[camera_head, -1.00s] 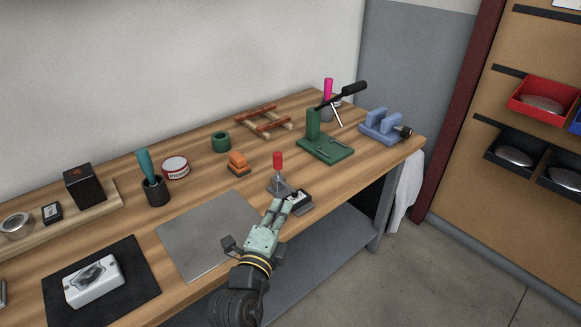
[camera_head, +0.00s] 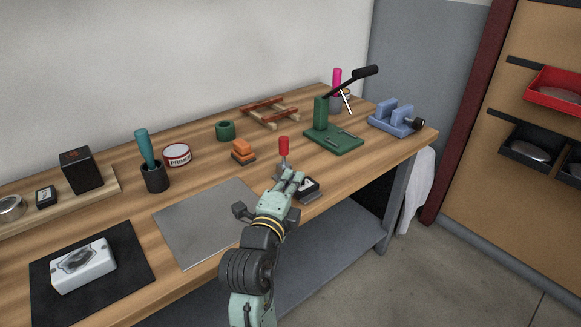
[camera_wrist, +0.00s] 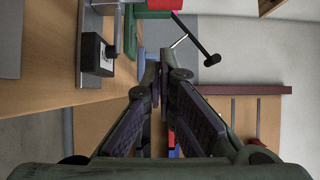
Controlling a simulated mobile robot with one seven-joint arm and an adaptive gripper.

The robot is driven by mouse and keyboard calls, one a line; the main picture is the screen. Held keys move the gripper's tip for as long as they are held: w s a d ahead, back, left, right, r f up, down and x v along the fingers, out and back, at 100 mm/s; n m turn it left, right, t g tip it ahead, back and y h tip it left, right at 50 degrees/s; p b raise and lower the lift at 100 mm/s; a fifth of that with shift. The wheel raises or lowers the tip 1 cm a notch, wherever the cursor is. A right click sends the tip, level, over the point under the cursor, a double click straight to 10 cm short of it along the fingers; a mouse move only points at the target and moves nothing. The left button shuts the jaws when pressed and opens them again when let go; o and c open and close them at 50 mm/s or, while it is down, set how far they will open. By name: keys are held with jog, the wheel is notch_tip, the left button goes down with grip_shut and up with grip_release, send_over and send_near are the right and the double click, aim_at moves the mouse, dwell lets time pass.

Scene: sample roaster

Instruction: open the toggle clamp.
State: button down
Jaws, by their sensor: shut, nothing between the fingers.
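The toggle clamp (camera_head: 283,148) has a red grip on a grey metal body. Its handle stands upright on the bench near the front edge. In the head view my gripper (camera_head: 291,178) is in front of the clamp and hides much of its base. My gripper's fingers are together and empty. In the wrist view, which is turned sideways, the fingertips (camera_wrist: 158,58) are in the middle, apart from the red grip (camera_wrist: 164,4) cut off at the top edge. A black block (camera_wrist: 97,54) sits at the clamp's base; it also shows in the head view (camera_head: 308,189).
A green press (camera_head: 333,139) with a black lever and a blue vise (camera_head: 393,122) stand behind right. A bare grey metal sheet (camera_head: 205,222) lies to the front left.

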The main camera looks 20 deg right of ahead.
jog(key=x, duration=0.2)
jog(key=p+x, duration=0.1)
jog(key=x, duration=0.2)
jog(key=shift+w+d+r, duration=0.25)
jog(key=shift+w+r, duration=0.05)
jog(key=shift+w+a+p, duration=0.2)
jog(key=shift+w+p, duration=0.05)
jog(key=shift+w, duration=0.3)
jog(key=shift+w+a+p, duration=0.15)
jog(key=shift+w+p, duration=0.05)
jog(key=shift+w, duration=0.4)
jog(key=shift+w+a+f, duration=0.1)
jog(key=shift+w+f, duration=0.05)
jog(key=shift+w, duration=0.45)
jog(key=shift+w+p, duration=0.15)
jog(key=shift+p, duration=0.2)
jog(key=shift+a+r, duration=0.1)
jog(key=shift+r, duration=0.15)
jog(key=shift+w+n+g+p, duration=0.15)
jog(key=shift+n+g+p, duration=0.15)
